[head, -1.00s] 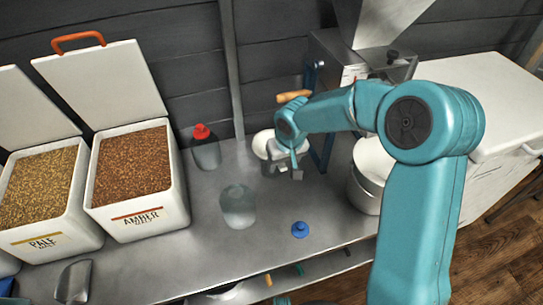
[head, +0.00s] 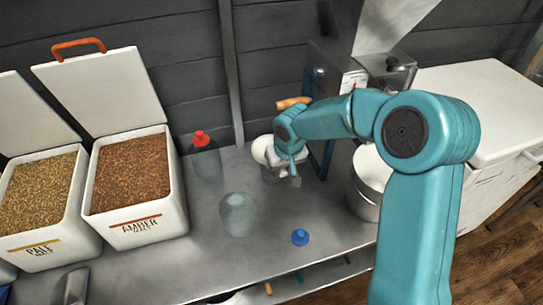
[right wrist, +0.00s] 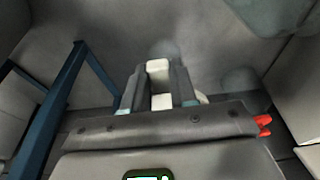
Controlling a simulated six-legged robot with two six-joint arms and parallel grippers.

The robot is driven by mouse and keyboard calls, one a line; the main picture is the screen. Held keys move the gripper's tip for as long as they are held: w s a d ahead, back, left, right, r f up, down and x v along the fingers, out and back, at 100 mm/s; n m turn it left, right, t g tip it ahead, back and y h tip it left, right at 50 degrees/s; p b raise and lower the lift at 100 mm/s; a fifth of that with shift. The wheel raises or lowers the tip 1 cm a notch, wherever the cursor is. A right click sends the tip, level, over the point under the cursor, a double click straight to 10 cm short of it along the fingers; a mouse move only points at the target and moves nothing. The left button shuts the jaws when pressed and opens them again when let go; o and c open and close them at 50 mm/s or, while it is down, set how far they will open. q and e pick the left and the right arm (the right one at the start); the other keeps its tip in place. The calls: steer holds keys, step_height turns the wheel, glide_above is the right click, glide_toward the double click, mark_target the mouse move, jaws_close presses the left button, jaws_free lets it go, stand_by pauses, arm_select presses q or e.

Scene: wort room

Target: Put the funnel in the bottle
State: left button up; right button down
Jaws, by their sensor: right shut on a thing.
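A white funnel (head: 261,149) is at the back of the steel bench, beside my right gripper (head: 291,172). That gripper is shut on it, and the arm hides part of it. In the right wrist view a white piece of the funnel (right wrist: 158,68) shows between the fingers (right wrist: 158,88). A clear, empty-looking bottle (head: 238,213) stands on the bench, left of and nearer than the gripper. Whether the funnel touches the bench cannot be told. My left gripper is not in view.
A clear bottle with a red cap (head: 201,140) stands at the back wall. A blue stopper-like piece (head: 300,238) lies near the front edge. Open malt bins (head: 140,238) stand left, and a steel pot (head: 362,205) and mill (head: 385,70) stand right.

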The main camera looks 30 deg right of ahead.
steer(key=shift+r+p, duration=1.55)
steer(key=shift+r, duration=1.1)
steer(key=c, duration=1.6)
jaws_free()
jaws_close()
steer(key=shift+w+a, duration=0.1)
